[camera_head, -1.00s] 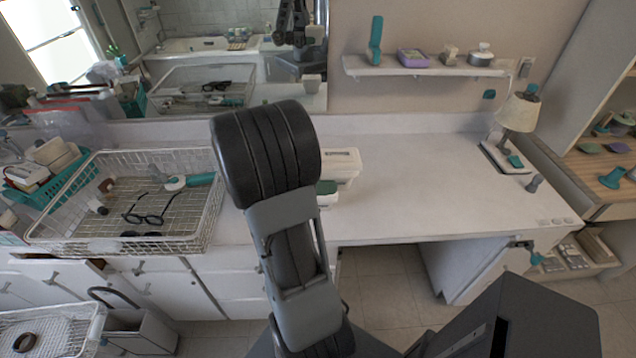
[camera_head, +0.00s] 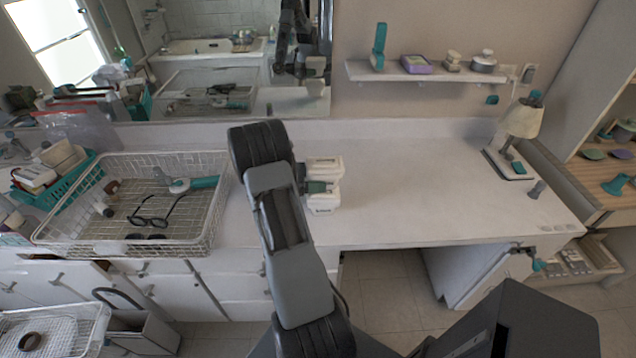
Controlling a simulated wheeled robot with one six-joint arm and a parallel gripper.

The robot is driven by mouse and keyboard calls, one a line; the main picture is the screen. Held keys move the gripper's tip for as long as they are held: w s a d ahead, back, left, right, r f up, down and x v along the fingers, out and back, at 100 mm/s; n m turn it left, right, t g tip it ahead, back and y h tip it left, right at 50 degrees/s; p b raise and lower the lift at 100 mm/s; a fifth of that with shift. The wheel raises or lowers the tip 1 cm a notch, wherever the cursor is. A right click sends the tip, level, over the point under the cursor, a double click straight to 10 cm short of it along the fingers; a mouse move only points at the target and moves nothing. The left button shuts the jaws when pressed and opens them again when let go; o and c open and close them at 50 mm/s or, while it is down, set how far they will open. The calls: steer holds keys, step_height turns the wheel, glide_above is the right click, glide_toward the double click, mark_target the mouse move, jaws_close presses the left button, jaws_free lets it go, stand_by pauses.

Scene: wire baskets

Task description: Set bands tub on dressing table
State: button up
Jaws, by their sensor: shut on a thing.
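My gripper (camera_head: 325,184) shows as two white, block-like jaws just right of my dark arm. It is over the middle-left of the white dressing table (camera_head: 410,190). A small dark-green piece (camera_head: 317,187) shows between the jaws; it appears to be part of the bands tub, mostly hidden. The gripper is shut on it. I cannot tell whether the tub touches the tabletop.
A white wire basket (camera_head: 214,218) with dark glasses (camera_head: 150,218) and a teal-handled item stands left on the counter. A lamp (camera_head: 522,120) stands at the back right. A shelf (camera_head: 400,76) hangs above.

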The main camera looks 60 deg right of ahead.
steer(key=shift+f+p, duration=0.3)
steer(key=shift+f, duration=0.5)
steer(key=shift+f, duration=0.3)
steer(key=o, duration=1.2)
steer(key=shift+c, duration=0.2)
steer(key=shift+r, duration=0.1)
